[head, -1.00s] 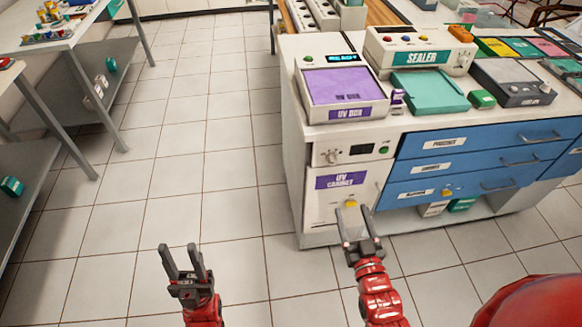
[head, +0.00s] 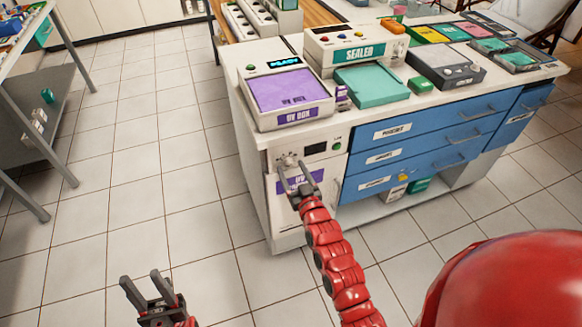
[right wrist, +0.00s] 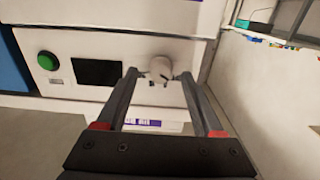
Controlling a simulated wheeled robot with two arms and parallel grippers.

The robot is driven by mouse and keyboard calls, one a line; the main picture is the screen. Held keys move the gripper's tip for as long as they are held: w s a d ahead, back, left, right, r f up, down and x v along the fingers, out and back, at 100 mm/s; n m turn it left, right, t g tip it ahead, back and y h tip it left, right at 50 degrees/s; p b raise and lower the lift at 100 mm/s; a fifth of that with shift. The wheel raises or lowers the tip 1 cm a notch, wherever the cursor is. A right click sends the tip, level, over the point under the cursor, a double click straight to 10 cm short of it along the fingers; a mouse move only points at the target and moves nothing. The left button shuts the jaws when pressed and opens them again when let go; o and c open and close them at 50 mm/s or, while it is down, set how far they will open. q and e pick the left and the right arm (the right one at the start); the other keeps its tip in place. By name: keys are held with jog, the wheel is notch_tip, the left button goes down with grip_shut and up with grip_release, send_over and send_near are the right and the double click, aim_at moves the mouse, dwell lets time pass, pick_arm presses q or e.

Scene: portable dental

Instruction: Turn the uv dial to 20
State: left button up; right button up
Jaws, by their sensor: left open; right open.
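The white uv dial (head: 287,160) is on the front panel of the uv cabinet, left of a dark display (head: 315,148) and a green button (head: 337,146). In the right wrist view the dial (right wrist: 160,67) shows between the fingertips, left of which are the display (right wrist: 97,72) and green button (right wrist: 47,61). My right gripper (head: 292,170) is open in front of the dial; it also shows in the right wrist view (right wrist: 159,76). I cannot tell whether a finger touches the dial. My left gripper (head: 140,277) is open and empty above the floor.
The uv cabinet door with its purple label (head: 283,183) is partly hidden by my right gripper. The purple-topped UV box (head: 290,90) and the sealer (head: 350,47) stand on the counter above. Blue drawers (head: 425,140) are to the right. Tiled floor at left is clear.

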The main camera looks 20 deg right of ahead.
jog(key=shift+w+r, duration=0.1)
jog(key=shift+w, duration=0.55)
grip_shut()
